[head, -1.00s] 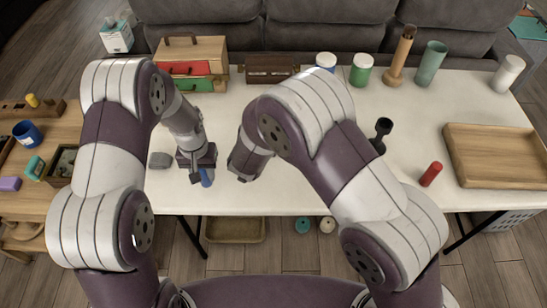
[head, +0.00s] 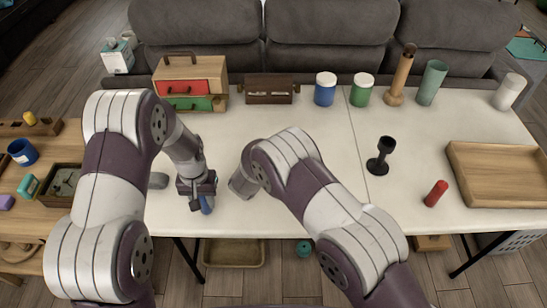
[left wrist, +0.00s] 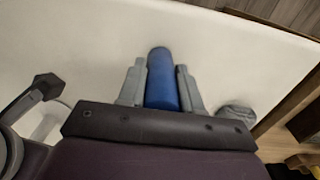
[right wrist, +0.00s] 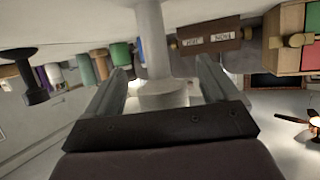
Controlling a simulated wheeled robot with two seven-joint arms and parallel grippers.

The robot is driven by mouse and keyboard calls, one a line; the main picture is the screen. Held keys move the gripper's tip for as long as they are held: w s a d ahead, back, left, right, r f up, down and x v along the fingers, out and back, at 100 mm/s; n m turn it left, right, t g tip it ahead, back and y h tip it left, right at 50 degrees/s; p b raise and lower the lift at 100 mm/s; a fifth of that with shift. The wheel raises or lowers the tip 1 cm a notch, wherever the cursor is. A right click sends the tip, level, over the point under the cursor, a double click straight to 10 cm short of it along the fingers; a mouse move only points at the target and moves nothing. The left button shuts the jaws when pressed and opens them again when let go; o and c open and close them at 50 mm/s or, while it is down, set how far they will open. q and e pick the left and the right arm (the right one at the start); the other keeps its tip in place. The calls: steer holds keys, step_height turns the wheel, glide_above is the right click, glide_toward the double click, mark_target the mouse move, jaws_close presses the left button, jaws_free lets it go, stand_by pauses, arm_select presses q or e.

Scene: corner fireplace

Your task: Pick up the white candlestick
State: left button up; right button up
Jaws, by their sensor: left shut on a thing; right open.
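The white candlestick (right wrist: 163,93) shows in the right wrist view, where the picture is upside down, with the table at the top. Its stem and wider cup stand between the fingers of my right gripper (right wrist: 161,75), which is open, with gaps on both sides. In the head view my right arm hides the candlestick and that gripper's fingers. My left gripper (left wrist: 161,72) is shut on a blue cylinder (left wrist: 162,82). The cylinder also shows in the head view (head: 206,205), near the table's front edge.
A black candlestick (head: 381,155), a red cylinder (head: 435,193) and a wooden tray (head: 500,174) are on the right of the white table (head: 300,115). Along the back stand a drawer box (head: 190,80), a brown box (head: 269,90), a blue jar (head: 325,90) and a green jar (head: 362,91).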

steer(key=shift+w, duration=0.2)
steer(key=shift+s, duration=0.1)
steer(key=c, duration=1.1)
